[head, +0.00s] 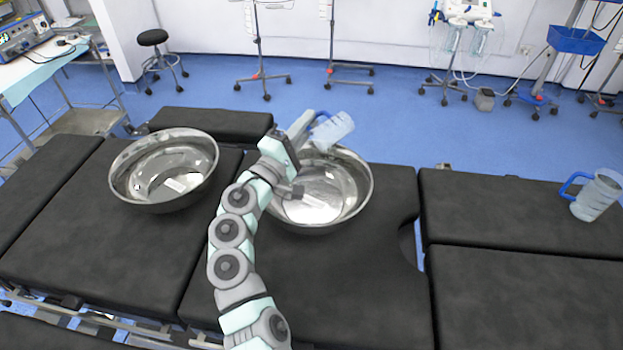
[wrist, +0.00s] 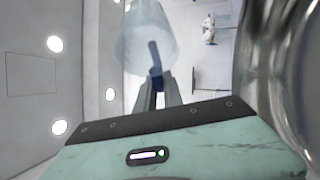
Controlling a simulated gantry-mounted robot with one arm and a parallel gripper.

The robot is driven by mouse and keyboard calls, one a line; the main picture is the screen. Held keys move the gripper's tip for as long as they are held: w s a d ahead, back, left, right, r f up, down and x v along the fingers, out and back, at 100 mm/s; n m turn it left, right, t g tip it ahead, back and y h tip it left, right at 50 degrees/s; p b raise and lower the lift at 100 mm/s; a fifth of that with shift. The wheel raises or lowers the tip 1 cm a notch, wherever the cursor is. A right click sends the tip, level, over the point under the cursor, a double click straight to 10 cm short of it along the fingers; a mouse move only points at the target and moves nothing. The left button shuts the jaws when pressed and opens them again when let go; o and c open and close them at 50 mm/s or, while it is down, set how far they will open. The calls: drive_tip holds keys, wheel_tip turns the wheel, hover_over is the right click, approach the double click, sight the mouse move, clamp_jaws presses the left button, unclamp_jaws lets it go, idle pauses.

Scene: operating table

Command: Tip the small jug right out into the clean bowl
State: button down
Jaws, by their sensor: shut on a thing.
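My gripper (head: 312,122) is shut on the blue handle of a clear jug (head: 334,129). The jug is tilted over the far rim of the right-hand steel bowl (head: 358,170). In the wrist view the jug (wrist: 145,38) shows pale and translucent, with its handle between my fingers (wrist: 155,92). I cannot tell whether anything is in it, and no stream shows. Another steel bowl (head: 122,184) stands to the left. Both bowls are shiny with reflections; I cannot tell which one is the clean bowl. A curved metal surface fills the wrist view's right edge.
A second clear jug with a blue handle (head: 596,196) stands upright at the far right of the black padded table (head: 330,290). The table's front middle is clear. A side table with equipment (head: 45,65) is at the left; wheeled stands line the back wall.

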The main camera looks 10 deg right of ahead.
drive_tip(key=shift+r+b, duration=0.2)
drive_tip(key=shift+b, duration=0.1)
drive_tip(key=shift+a+r+t+b, duration=0.1)
drive_tip(key=shift+r+t+b, duration=0.2)
drive_tip(key=shift+b, duration=0.1)
drive_tip(key=shift+r, duration=0.15)
drive_tip(key=shift+s+a+r+n+t+b, duration=0.15)
drive_tip(key=shift+r+n+t+b, duration=0.35)
drive_tip(key=shift+r+b, duration=0.4)
drive_tip(key=shift+f, duration=0.1)
drive_tip(key=g+p, duration=0.1)
drive_tip(key=p, duration=0.2)
drive_tip(key=shift+f+m, duration=0.15)
drive_tip(key=shift+m, duration=0.15)
wheel_tip(320, 180, down, 7)
drive_tip(key=d+m+g+y+p, duration=0.1)
drive_tip(key=g+y+p, duration=0.1)
drive_tip(key=p, duration=0.4)
drive_tip(key=shift+w+m+g, duration=0.25)
drive_tip(key=shift+m+g, duration=0.05)
drive_tip(key=shift+m, duration=0.1)
